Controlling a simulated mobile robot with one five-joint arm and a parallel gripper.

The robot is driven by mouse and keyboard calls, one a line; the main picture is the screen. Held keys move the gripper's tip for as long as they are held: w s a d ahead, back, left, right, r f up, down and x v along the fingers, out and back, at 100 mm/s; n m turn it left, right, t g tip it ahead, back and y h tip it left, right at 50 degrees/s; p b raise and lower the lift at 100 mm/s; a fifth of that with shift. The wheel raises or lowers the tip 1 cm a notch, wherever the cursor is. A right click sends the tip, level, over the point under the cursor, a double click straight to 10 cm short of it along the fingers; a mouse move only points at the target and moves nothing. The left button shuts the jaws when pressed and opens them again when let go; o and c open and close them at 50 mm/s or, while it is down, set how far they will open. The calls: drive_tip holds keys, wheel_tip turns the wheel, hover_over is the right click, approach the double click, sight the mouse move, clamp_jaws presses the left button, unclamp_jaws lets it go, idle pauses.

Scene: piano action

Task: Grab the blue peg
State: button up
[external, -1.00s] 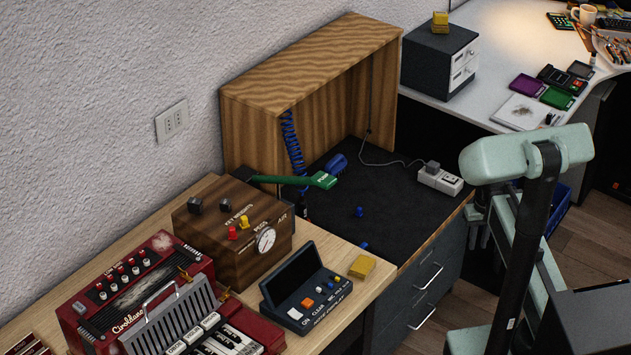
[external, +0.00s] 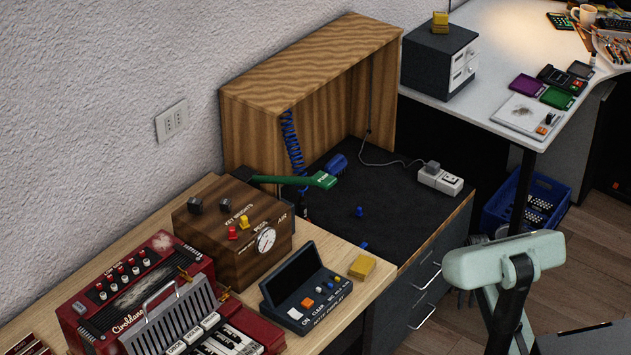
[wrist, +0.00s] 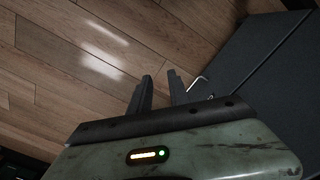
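A small blue peg (external: 359,211) stands on the dark mat of the cabinet top in the external view. Another small blue piece (external: 364,245) shows near the mat's front left edge, partly hidden, so I cannot tell its shape. Red (external: 232,233) and yellow (external: 244,222) pegs sit on the wooden box (external: 232,262) marked for pegs. My gripper (wrist: 159,76) is open and empty in the wrist view, over the floor beside the dark drawer cabinet. No blue peg shows in the wrist view.
The drawer cabinet (external: 425,284) has metal handles on its front. A wooden hood (external: 305,75), a green-handled tool (external: 320,180) and a power strip (external: 440,181) surround the mat. A blue crate (external: 565,200) stands on the floor. The mat's middle is mostly clear.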

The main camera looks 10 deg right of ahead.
idle(0.3)
drive_tip(key=o, duration=0.4)
